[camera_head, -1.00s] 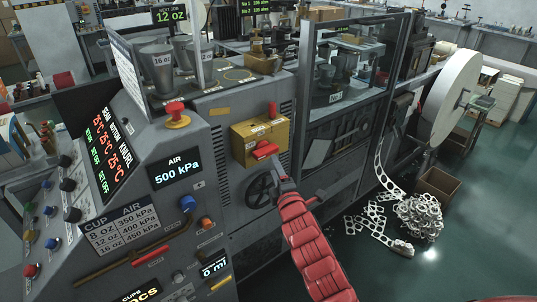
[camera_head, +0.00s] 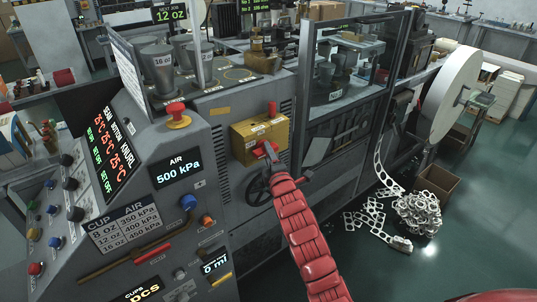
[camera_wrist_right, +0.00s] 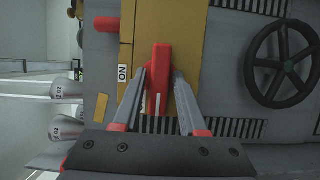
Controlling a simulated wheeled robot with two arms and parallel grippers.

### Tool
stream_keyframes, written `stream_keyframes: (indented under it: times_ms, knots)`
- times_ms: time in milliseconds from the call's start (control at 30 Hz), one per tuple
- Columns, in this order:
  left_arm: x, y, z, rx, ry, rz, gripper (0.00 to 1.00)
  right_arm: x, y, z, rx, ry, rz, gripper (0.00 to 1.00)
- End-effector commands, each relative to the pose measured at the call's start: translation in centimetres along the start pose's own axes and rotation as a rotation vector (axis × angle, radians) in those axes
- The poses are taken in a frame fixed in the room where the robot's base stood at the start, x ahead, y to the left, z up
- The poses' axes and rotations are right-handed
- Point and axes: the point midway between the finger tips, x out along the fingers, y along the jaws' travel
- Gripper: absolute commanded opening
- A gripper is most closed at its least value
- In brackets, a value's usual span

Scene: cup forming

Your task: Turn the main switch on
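The main switch is a yellow box (camera_head: 243,146) on the grey machine front, with a red handle (camera_wrist_right: 160,60) on its face. In the right wrist view, the handle points straight up and down the picture, and an "ON" label shows on the box left of it. My right gripper (camera_wrist_right: 161,76) has one fingertip on each side of the handle, with no clear gap at the tips, so it looks shut on it. In the head view, the gripper (camera_head: 266,150) covers part of the handle. My left gripper is in neither view.
A black handwheel (camera_head: 258,190) sits just below the box. A red knob (camera_head: 272,109) stands at the box's top. A red mushroom button on a yellow base (camera_head: 177,116) is on the console to the left. Scrap strip (camera_head: 417,215) lies on the floor at right.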

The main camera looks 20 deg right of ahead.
Motion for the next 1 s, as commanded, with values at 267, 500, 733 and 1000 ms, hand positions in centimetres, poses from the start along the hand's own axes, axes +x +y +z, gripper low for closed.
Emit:
stream_keyframes:
  times_ms: [267,500,733,1000]
  knots:
    - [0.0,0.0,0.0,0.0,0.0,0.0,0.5,-0.01,0.0,0.01,0.0,0.0,0.0,0.0]
    - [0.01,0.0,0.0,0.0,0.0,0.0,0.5,-0.01,-0.02,0.02,0.005,0.0,-0.003,0.0]
    - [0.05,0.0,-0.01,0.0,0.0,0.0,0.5,-0.01,0.07,0.02,0.063,0.0,-0.026,0.0]
    - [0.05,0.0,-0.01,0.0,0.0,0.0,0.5,0.02,0.21,0.09,0.242,-0.001,-0.099,0.0]
